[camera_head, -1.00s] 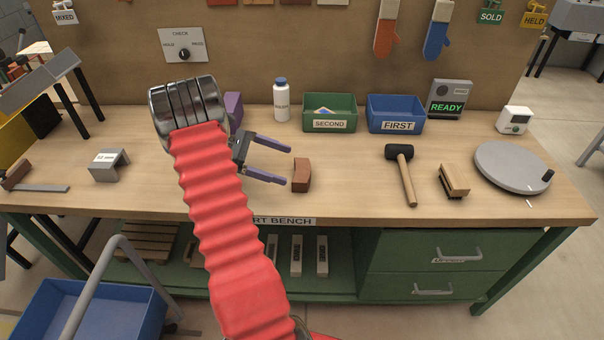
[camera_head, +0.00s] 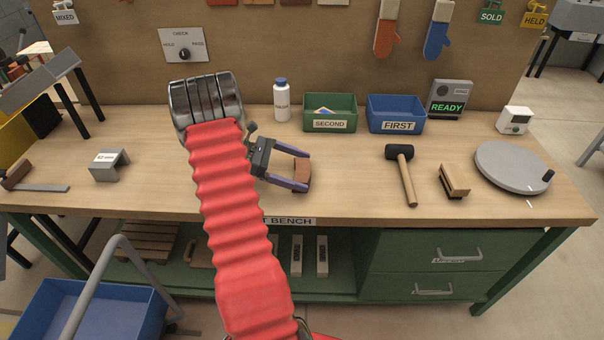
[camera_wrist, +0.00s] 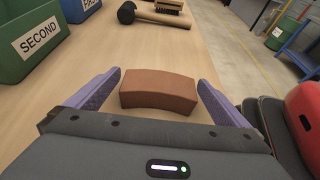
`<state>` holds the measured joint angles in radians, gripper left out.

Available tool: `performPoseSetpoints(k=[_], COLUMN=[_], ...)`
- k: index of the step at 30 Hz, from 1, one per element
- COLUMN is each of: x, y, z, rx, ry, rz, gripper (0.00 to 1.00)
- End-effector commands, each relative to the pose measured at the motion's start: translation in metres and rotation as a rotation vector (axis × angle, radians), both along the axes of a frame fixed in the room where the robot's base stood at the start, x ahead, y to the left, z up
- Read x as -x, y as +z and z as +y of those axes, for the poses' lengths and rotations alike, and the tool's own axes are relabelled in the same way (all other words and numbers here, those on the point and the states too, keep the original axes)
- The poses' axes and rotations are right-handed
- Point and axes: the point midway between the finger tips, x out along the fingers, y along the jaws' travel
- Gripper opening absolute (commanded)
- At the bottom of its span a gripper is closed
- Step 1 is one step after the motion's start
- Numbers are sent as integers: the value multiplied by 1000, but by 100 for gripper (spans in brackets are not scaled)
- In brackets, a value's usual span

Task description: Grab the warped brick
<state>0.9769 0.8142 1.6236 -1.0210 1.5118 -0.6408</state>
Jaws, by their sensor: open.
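The warped brick (camera_head: 302,174) is a reddish-brown block with a curved side, lying on the wooden bench top near its front edge. It also shows in the wrist view (camera_wrist: 159,91), lying crosswise between the two purple fingers. My gripper (camera_head: 299,170) is open around the brick, with one finger on its far side and one on its near side. In the wrist view gaps show between the brick and both fingers of the gripper (camera_wrist: 160,85). The near finger hides part of the brick in the head view.
A green SECOND bin (camera_head: 330,112) and a blue FIRST bin (camera_head: 396,113) stand at the back. A white bottle (camera_head: 282,100) is left of them. A mallet (camera_head: 404,174), a brush (camera_head: 454,181) and a grey turntable (camera_head: 512,167) lie to the right. The bench between brick and mallet is clear.

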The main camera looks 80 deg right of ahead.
Motion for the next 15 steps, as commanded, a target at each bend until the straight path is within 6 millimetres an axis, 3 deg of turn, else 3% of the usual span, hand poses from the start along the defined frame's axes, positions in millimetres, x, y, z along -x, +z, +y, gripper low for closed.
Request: performPoseSetpoints(k=[4,15], x=[9,9], y=[-4,-4], z=[-2,-2], rx=[0,1], ry=[1,1], rz=[0,0], gripper=[100,100])
